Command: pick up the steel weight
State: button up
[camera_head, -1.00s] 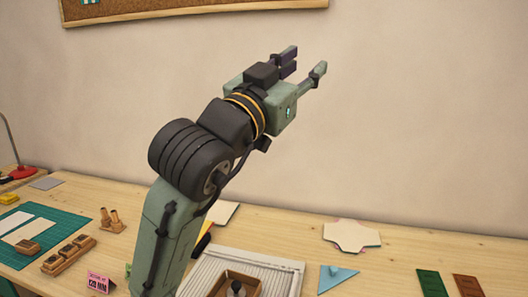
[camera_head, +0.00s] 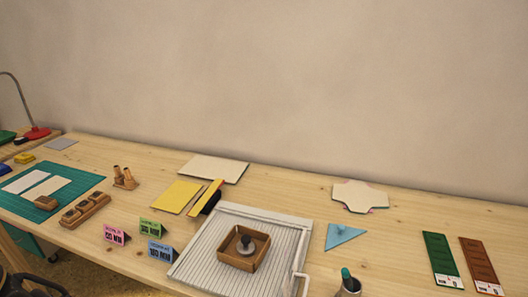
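What looks like the steel weight (camera_head: 246,243), a small grey disc with a dark round knob, stands in a square wooden tray (camera_head: 229,260). The tray rests on a pale ribbed board (camera_head: 203,247) near the front middle of the table. The weight's upper part is in plain sight; its base is partly hidden by the tray's front wall. My gripper is not in this view, so its opening and contents do not show.
A white handle (camera_head: 300,278) edges the ribbed board at right. A dark-topped round object (camera_head: 348,284) stands at the front. Pink, green and blue tent cards (camera_head: 160,250) stand left. A yellow sheet (camera_head: 176,197) lies behind.

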aim_at(245, 248)
jog(key=k+l, duration=0.1)
jog(key=l, duration=0.3)
jog(key=k+l, duration=0.1)
jog(key=l, duration=0.35)
jog(key=k+l+u, duration=0.1)
jog(key=l, duration=0.3)
jog(key=k+l, duration=0.1)
jog(key=l, duration=0.3)
jog(key=j, duration=0.3)
jog(key=i+j, duration=0.15)
jog(key=j+u, duration=0.05)
jog(key=j, duration=0.05)
